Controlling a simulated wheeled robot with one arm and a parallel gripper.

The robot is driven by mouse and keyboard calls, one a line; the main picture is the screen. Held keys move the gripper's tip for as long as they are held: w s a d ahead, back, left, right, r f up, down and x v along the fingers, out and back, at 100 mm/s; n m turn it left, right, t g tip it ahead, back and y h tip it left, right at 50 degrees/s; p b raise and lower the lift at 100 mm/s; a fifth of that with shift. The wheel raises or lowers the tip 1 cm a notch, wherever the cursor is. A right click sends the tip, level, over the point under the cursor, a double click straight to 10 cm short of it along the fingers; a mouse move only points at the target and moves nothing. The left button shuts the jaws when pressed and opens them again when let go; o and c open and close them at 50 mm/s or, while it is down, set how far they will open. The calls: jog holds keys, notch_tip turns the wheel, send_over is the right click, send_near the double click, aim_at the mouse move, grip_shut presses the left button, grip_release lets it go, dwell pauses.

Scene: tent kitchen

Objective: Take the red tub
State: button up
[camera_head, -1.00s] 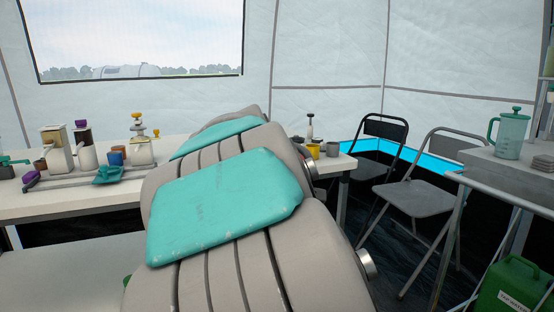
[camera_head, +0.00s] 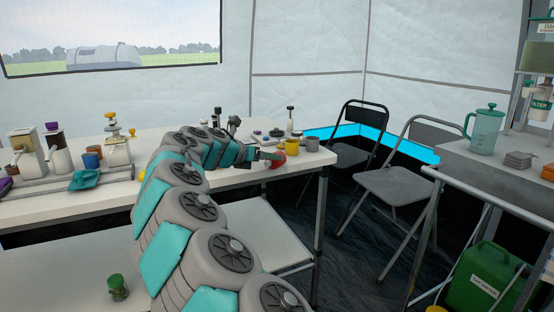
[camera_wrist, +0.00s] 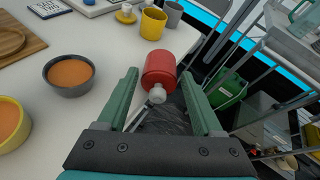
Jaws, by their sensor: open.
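The red tub (camera_wrist: 160,66) is a rounded red container with a pale knob-like part facing me. In the wrist view it lies straight ahead, between the tips of my open gripper (camera_wrist: 158,78), near the table's edge. I cannot tell whether the fingertips are beside it or just short of it. In the head view, the tub (camera_head: 279,159) shows as a small red shape at the right end of the white table (camera_head: 70,206), right at the end of my gripper (camera_head: 266,156).
Close behind the tub stand a yellow mug (camera_wrist: 153,23) and a grey cup (camera_wrist: 173,13). A dark bowl of orange food (camera_wrist: 69,74) and a yellow bowl (camera_wrist: 10,122) are to the left. Folding chairs (camera_head: 398,188) stand right of the table, with a green water can (camera_head: 484,278) beyond.

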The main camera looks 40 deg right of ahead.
jog(key=shift+x, duration=2.45)
jog(key=shift+f, duration=0.15)
grip_shut()
